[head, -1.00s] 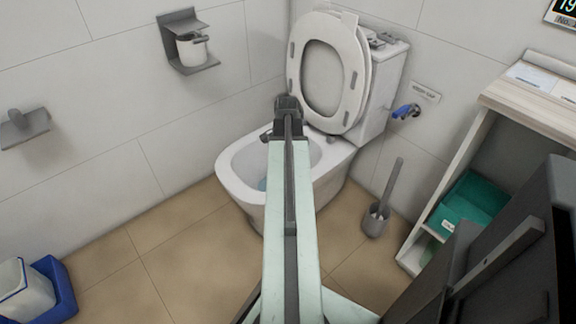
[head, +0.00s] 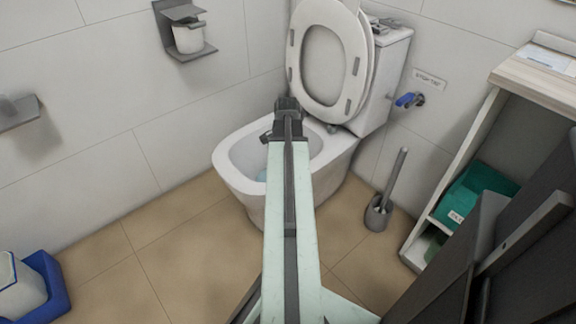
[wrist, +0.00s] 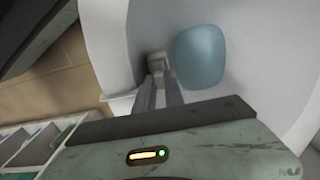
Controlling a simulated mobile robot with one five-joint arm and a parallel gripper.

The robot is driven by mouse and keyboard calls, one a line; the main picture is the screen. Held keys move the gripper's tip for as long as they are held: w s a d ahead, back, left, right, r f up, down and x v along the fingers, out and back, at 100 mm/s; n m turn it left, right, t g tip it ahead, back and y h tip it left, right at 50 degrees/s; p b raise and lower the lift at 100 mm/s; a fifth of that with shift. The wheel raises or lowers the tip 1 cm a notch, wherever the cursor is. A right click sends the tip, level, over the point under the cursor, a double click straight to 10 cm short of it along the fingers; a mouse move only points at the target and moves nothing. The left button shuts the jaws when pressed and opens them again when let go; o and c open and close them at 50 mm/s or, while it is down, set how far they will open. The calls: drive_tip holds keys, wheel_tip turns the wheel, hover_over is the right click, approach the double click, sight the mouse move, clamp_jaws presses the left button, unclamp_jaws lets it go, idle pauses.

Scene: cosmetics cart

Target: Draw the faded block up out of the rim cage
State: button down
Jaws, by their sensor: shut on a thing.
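My gripper (wrist: 160,76) shows in the wrist view with its two grey fingers reaching over the white toilet bowl. The fingers are shut on a small pale grey piece at their tips, which I take to be the faded block (wrist: 157,60); little of it shows. I cannot make out the rim cage clearly, or whether the block is clear of it. In the head view my arm covers the middle of the toilet bowl (head: 236,160). A small dark part shows left of the arm near the back of the bowl; I cannot tell what it is.
Pale blue water (wrist: 200,57) lies in the bowl beside the fingers. The raised seat (head: 323,60) stands behind my arm. A toilet brush (head: 380,210) and a shelf cart (head: 490,100) are on the right. A blue bin (head: 50,285) is at the lower left. The floor between is clear.

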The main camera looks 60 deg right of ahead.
drive_tip(key=shift+r+p, duration=3.3)
drive_tip(key=shift+r, duration=0.1)
wheel_tip(320, 180, up, 8)
drive_tip(key=p, duration=0.8)
wheel_tip(320, 180, up, 30)
drive_tip(key=p, duration=3)
drive_tip(key=shift+r, duration=0.15)
